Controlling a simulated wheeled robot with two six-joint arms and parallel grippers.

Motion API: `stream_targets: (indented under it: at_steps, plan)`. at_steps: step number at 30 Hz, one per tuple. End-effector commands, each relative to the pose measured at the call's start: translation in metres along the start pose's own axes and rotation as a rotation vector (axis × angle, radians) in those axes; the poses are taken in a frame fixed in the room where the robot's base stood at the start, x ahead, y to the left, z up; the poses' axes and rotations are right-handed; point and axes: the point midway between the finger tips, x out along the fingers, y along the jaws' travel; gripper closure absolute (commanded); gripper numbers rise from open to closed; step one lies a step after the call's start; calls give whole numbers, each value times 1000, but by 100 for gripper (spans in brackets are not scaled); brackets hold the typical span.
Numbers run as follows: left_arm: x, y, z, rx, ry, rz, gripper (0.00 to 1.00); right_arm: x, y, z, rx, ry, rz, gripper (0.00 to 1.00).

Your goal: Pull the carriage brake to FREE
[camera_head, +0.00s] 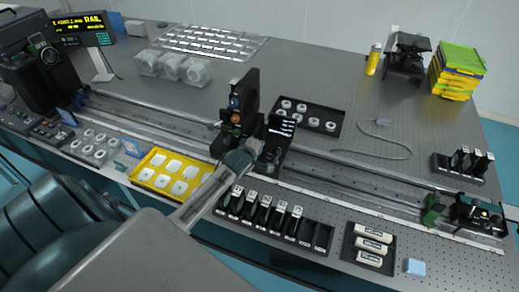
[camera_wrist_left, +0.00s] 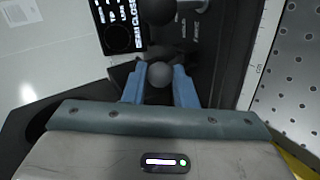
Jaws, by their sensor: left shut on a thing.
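The carriage (camera_head: 240,105) is a black upright unit with round optics, standing on the long rail at the middle of the table. A black panel with white lettering (camera_head: 281,127) is at its right side; the panel also shows upside down in the left wrist view (camera_wrist_left: 121,25). My left gripper (camera_head: 250,148) reaches in from the lower left to the carriage's foot. In the left wrist view its blue fingers (camera_wrist_left: 160,88) are shut on a grey ball knob (camera_wrist_left: 160,73), apparently the brake lever's end. The lever's setting cannot be read. My right gripper is not in view.
The rail (camera_head: 350,178) runs across the table, with a black end unit (camera_head: 478,215) at right. A yellow tray (camera_head: 150,178) and a black rack (camera_head: 318,238) lie in front of it. A black tray of round parts (camera_head: 328,113) is behind.

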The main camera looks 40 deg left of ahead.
Motion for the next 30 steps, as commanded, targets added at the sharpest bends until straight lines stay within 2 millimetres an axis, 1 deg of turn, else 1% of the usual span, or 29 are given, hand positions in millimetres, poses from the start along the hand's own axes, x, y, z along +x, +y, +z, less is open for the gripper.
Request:
stream_targets:
  at_steps: [1, 6, 22, 23, 25, 26, 30]
  plan:
    - [1, -4, 1, 2, 3, 19, 98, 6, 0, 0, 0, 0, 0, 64]
    - [-1, -6, 1, 1, 11, 67, 98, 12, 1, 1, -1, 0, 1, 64]
    - [-2, -6, 1, 1, 15, 88, 98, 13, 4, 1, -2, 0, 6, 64]
    - [-2, -6, 1, 1, 15, 87, 71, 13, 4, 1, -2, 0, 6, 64]
    - [-2, -6, 1, 1, 16, 87, 58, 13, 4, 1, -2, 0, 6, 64]
    - [-2, -6, 1, 1, 16, 87, 54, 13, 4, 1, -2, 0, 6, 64]
    - [-2, -6, 1, 1, 16, 87, 54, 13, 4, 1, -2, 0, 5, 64]
